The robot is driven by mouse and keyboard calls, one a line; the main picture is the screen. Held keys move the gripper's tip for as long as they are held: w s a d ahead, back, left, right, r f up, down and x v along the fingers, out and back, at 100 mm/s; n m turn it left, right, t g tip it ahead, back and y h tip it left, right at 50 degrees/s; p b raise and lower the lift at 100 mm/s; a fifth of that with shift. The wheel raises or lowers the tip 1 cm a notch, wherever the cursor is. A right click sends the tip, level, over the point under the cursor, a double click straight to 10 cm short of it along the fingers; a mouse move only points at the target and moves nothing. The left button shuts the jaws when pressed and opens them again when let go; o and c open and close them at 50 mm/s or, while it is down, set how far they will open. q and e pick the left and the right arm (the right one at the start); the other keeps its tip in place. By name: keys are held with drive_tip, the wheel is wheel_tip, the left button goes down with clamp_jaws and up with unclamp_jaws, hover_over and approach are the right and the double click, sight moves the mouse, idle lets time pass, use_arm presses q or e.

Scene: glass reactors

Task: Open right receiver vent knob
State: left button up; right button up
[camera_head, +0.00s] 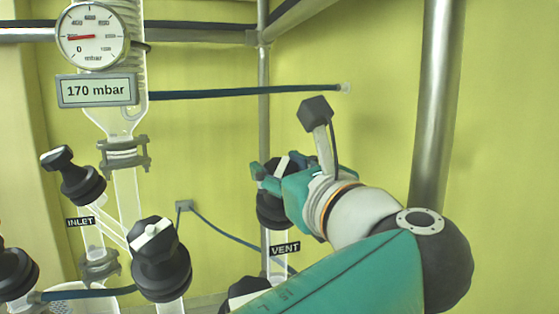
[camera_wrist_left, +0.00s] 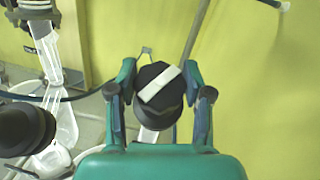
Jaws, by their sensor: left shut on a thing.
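The vent knob (camera_head: 272,208) is black with a white bar across its top, above a glass tube and the VENT label (camera_head: 285,249). My left gripper (camera_head: 274,172) reaches it from the right and is shut on its upper part. In the left wrist view the knob (camera_wrist_left: 160,96) sits between the two fingers of the gripper (camera_wrist_left: 158,76), its white bar lying diagonally, lower left to upper right. The fingers hide part of the knob in the head view. My right gripper is not in view.
Another black knob with a white bar (camera_head: 160,258) stands left of the vent knob. The INLET knob (camera_head: 75,178) is further left. A gauge (camera_head: 92,36) and a 170 mbar display (camera_head: 97,90) are upper left. A metal post (camera_head: 436,100) rises at right.

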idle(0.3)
use_arm(q)
drive_tip(key=o, duration=1.2)
drive_tip(key=v, duration=1.2)
drive_tip(key=shift+f, duration=0.15)
drive_tip(key=shift+w, duration=0.1)
